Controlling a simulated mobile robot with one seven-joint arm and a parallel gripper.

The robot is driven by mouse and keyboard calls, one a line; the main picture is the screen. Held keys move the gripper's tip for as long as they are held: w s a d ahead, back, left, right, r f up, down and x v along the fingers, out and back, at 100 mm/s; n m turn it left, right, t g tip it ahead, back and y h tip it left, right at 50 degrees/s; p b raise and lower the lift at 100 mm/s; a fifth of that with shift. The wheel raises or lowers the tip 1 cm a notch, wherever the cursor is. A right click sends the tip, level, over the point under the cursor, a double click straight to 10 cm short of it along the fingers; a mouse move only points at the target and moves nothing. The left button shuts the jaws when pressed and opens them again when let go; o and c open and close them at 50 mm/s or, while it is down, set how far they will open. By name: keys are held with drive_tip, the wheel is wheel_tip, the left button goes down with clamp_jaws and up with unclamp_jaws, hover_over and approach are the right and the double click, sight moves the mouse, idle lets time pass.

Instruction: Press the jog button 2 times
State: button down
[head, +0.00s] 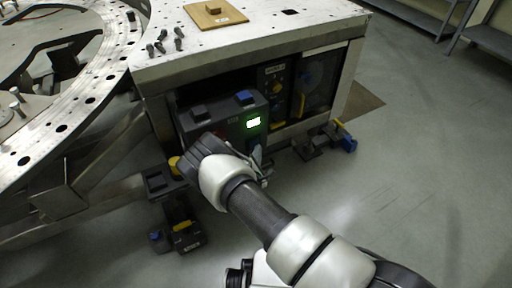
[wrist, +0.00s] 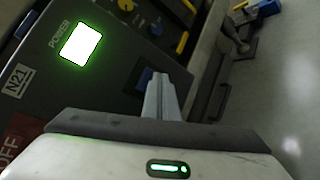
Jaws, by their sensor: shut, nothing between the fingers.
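A dark control box (head: 222,122) sits under the front of the steel table, with a lit green-white display (head: 253,122) on its face. In the wrist view the display (wrist: 80,46) is next to a POWER label. No jog label is readable in either view. A blue part (wrist: 145,77) on the panel shows just behind my fingertips and is partly hidden by them. My gripper (wrist: 161,82) is shut and empty, pointing at the panel beside this blue part. I cannot tell whether it touches. In the head view my gripper (head: 258,158) is at the box's lower right, partly hidden by my wrist.
Clamp-like parts (head: 308,148) lie on the floor to the right. The floor further right is clear.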

idle(0.3)
drive_tip(key=shift+s+d+p, duration=0.6)
drive_tip(key=shift+s+p, duration=0.1)
drive_tip(key=shift+s, duration=0.15)
drive_tip(key=s+d+p, duration=0.1)
drive_tip(key=s+d, duration=0.1)
drive_tip(key=s+p, duration=0.1)
drive_tip(key=s, duration=0.1)
drive_tip(key=shift+s+d+p, duration=0.1)
drive_tip(key=shift+d+p, duration=0.2)
drive_tip(key=shift+d, duration=0.1)
drive_tip(key=shift+r, duration=0.1)
idle(0.4)
